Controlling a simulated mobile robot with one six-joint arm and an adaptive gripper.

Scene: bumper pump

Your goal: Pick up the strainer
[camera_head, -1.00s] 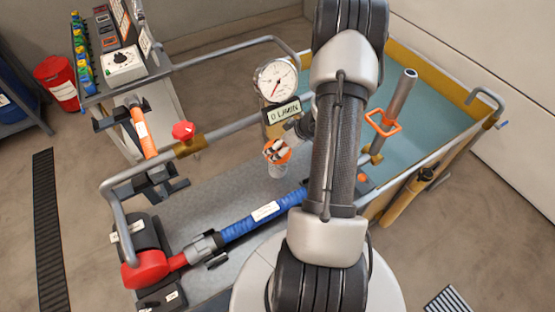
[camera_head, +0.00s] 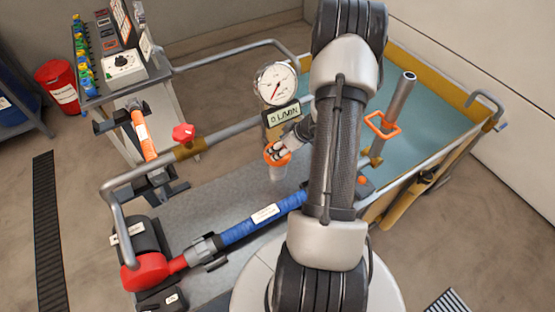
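A small piece with an orange rim (camera_head: 270,155) and a pale, clear-looking lower part stands upright on the grey deck, below the gauge. It looks like the strainer, but it is too small to be sure. My gripper (camera_head: 282,148) is at its top, with light and dark finger parts over the orange rim. The fingers hide part of the rim. I cannot tell whether they touch it or how far apart they are. My forearm hides what lies to the right.
A round gauge (camera_head: 276,84) and its label plate stand close behind my gripper. A grey rail with a red knob (camera_head: 183,132) runs at left. A blue hose (camera_head: 262,216) lies in front. The water tank (camera_head: 425,113) with an orange bracket (camera_head: 383,125) is at right.

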